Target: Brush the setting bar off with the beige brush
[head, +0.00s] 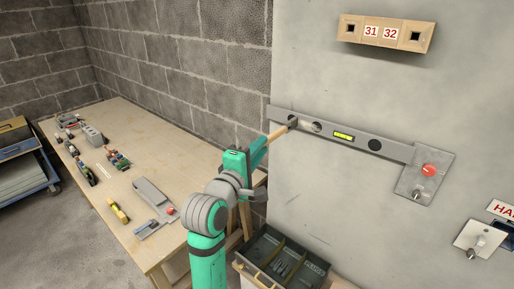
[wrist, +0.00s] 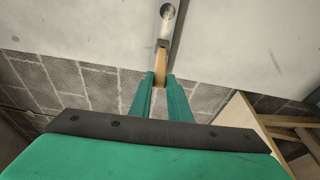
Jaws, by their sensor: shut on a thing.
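The setting bar (head: 358,139) is a long grey bar on the pale wall panel, sloping down to the right. It has a yellow-green level vial, a black round spot and a pale round spot near its left end. The beige brush (head: 277,136) has a light handle and a dark head, which is at the bar's left end. My gripper (head: 262,149) is shut on the handle, left of the bar. In the wrist view my gripper (wrist: 160,82) grips the brush (wrist: 160,64), its head over the end of the bar (wrist: 167,32). Actual contact cannot be told.
A plate (head: 426,177) with a red knob sits at the bar's right end. A wooden box marked 31 and 32 (head: 387,34) is above. A dark open toolbox (head: 281,262) stands below. A workbench (head: 150,170) with small tools is at left.

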